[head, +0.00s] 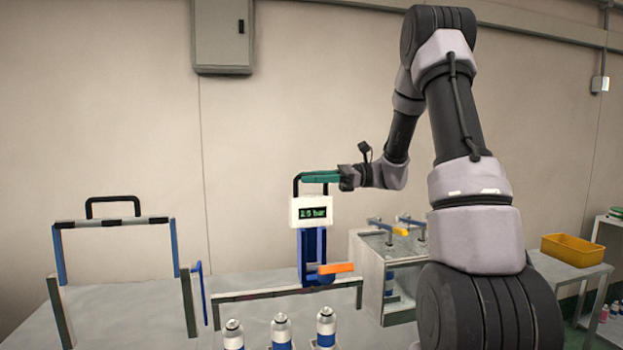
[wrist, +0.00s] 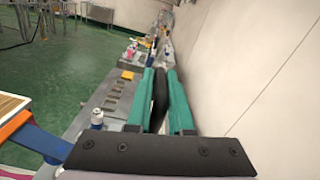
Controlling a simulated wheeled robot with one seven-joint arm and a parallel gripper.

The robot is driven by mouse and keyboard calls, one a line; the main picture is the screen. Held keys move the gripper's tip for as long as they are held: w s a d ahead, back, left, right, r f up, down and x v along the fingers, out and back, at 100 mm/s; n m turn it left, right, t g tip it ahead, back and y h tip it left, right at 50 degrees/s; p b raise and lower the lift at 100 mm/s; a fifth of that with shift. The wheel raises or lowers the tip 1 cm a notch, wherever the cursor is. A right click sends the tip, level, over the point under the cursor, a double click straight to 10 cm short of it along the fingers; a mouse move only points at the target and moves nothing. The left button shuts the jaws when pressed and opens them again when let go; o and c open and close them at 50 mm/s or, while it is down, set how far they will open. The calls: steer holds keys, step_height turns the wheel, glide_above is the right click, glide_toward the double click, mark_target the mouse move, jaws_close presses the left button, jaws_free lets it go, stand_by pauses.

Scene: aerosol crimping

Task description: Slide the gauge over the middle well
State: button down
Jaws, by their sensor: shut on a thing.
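The gauge (head: 310,214) is a white box with a lit display that seems to read 2.5 bar. It sits on a blue upright carriage (head: 303,262) with an orange lever (head: 337,268). My gripper (head: 320,177) has teal fingers shut on the black handle on top of the gauge. In the wrist view, my gripper (wrist: 160,78) has a finger on each side of the black handle (wrist: 158,98). Three white-capped cans (head: 282,330) stand in a row in front of and below the carriage. The wells are not clearly visible, so I cannot tell which one the gauge is over.
A low dark rail (head: 285,292) runs behind the cans. A frame with a black handle (head: 112,206) stands at left. A metal tank (head: 371,262) is right of the gauge. A yellow bin (head: 572,249) sits on the right side table. The wall is close behind.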

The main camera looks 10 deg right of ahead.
steer(key=shift+w+r, duration=0.1)
stand_by(0.7)
steer(key=a, duration=1)
steer(key=shift+a, duration=0.25)
steer(key=c, duration=0.8)
jaws_free()
steer(key=shift+c, duration=0.2)
steer(key=shift+d, duration=0.1)
steer(key=d, duration=1)
steer(key=shift+d, duration=0.3)
